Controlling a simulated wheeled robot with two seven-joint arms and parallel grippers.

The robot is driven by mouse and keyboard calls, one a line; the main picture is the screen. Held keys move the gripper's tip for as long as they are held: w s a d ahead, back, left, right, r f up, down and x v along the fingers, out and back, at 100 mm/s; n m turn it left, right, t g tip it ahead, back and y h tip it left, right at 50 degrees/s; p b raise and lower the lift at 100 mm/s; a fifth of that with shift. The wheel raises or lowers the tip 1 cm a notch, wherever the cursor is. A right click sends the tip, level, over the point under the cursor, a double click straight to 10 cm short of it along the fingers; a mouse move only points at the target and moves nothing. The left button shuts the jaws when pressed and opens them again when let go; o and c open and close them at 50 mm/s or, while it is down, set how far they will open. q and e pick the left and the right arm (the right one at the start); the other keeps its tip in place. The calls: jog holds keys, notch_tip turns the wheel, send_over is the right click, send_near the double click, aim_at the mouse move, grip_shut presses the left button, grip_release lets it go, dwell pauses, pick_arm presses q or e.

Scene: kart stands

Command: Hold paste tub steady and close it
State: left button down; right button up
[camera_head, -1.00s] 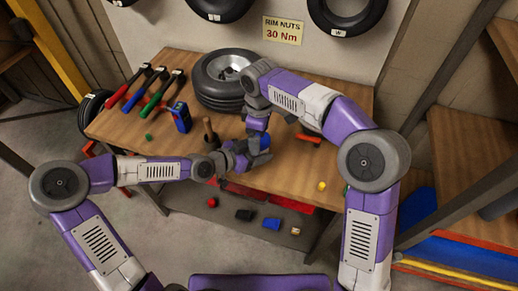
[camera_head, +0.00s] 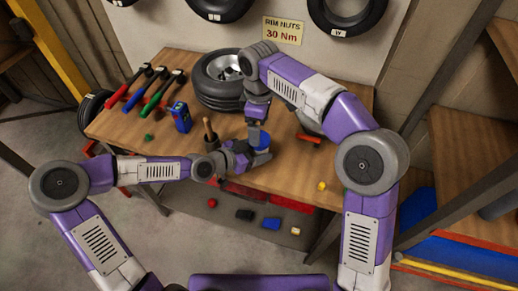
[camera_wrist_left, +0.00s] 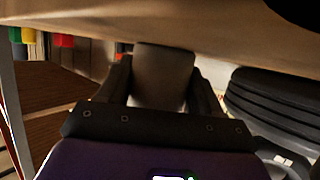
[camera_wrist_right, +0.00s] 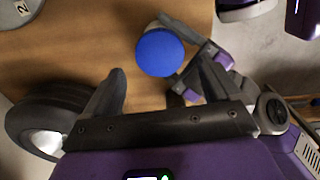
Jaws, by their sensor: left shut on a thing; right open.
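The paste tub is a pale, short cylinder that shows between the fingers in the left wrist view (camera_wrist_left: 162,78). A round blue lid (camera_wrist_right: 160,53) is at its top, and the lid also shows in the head view (camera_head: 264,141). I cannot tell whether the lid is fully seated. My left gripper (camera_head: 252,158) is shut on the tub at the table's front edge. My right gripper (camera_head: 256,133) is open, pointing down close to the lid. In the right wrist view the lid lies beyond its spread fingers (camera_wrist_right: 158,92), not gripped.
Several coloured-handled tools (camera_head: 152,93) are at back left.

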aim_at(259, 148)
jog(key=n, duration=0.3)
jog(key=shift+a+r, duration=0.2)
jog(key=shift+r, duration=0.1)
jog(key=n, duration=0.2)
jog(key=r+n, duration=0.1)
jog(key=n, duration=0.1)
jog(key=shift+s+a, duration=0.1)
jog(key=n, duration=0.2)
jog(key=r+n, duration=0.1)
jog(key=n, duration=0.3)
jog(key=shift+d+r, duration=0.3)
jog(key=shift+r, duration=0.1)
jog(key=shift+f, duration=0.1)
jog(key=shift+f, duration=3.9)
jog(key=shift+c, duration=0.4)
